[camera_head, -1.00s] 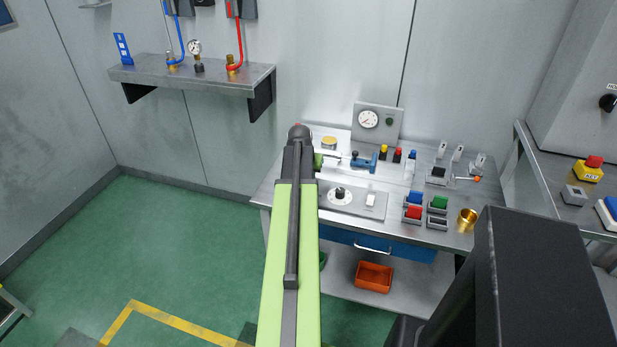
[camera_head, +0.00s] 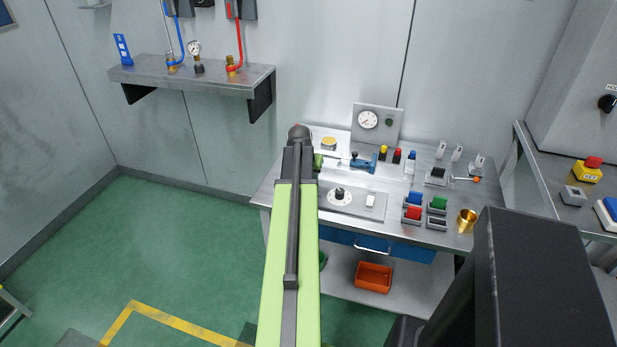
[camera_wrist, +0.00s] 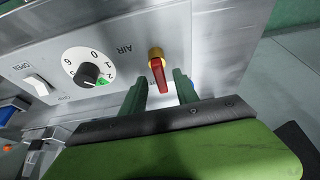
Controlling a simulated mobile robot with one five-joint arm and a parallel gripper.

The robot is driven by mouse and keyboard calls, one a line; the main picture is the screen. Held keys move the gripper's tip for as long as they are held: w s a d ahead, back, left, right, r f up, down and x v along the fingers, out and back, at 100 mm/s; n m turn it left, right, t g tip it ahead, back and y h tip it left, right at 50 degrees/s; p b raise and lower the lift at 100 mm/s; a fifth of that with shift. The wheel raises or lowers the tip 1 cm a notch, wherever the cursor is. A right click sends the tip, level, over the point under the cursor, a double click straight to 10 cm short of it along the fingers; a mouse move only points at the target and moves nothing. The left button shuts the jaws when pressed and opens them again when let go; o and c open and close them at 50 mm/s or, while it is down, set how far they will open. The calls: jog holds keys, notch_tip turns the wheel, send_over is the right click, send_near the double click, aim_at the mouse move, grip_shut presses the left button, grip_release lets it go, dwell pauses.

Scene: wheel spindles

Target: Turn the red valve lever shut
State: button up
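In the wrist view, the red valve lever (camera_wrist: 158,76) sits on a brass-yellow valve body (camera_wrist: 155,53) beside the upside-down label AIR. The lever points toward my gripper. My gripper (camera_wrist: 161,82) is open, with one green finger on each side of the lever's free end. I see gaps on both sides, and I cannot tell whether either finger touches the lever. In the head view, my arm hides the valve and most of my gripper.
A black dial (camera_wrist: 88,73) and a white rocker switch (camera_wrist: 37,86) are left of the lever. The steel bench (camera_head: 262,190) carries several switches, a gauge panel (camera_head: 377,122) and a brass cup (camera_head: 466,220). An orange bin (camera_head: 373,276) sits below.

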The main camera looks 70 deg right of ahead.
jog(key=p+v, duration=1.5)
jog(key=v, duration=0.2)
jog(key=w+a+n+t, duration=0.1)
jog(key=w+a+n, duration=0.1)
jog(key=w+a, duration=0.6)
jog(key=w+a+n, duration=0.2)
jog(key=w+a, duration=0.2)
jog(key=w, duration=0.8)
jog(key=w+a+n+t+y, duration=0.1)
jog(key=w+a+n, duration=0.1)
jog(key=w+a, duration=0.55)
jog(key=w+a+n+y, duration=0.15)
jog(key=w+a, duration=0.35)
jog(key=a, duration=0.6)
jog(key=w+a+f+n, duration=0.1)
jog(key=w+a+n, duration=0.15)
jog(key=a, duration=0.85)
jog(key=w+a+n, duration=0.1)
jog(key=a+n, duration=0.2)
jog(key=a, duration=0.7)
jog(key=s+a+n+g+y, duration=0.2)
jog(key=s+a+n, duration=0.2)
jog(key=a, duration=0.7)
jog(key=shift+s+a+f, duration=0.15)
jog(key=shift+s+f, duration=0.25)
jog(key=shift+s, duration=0.6)
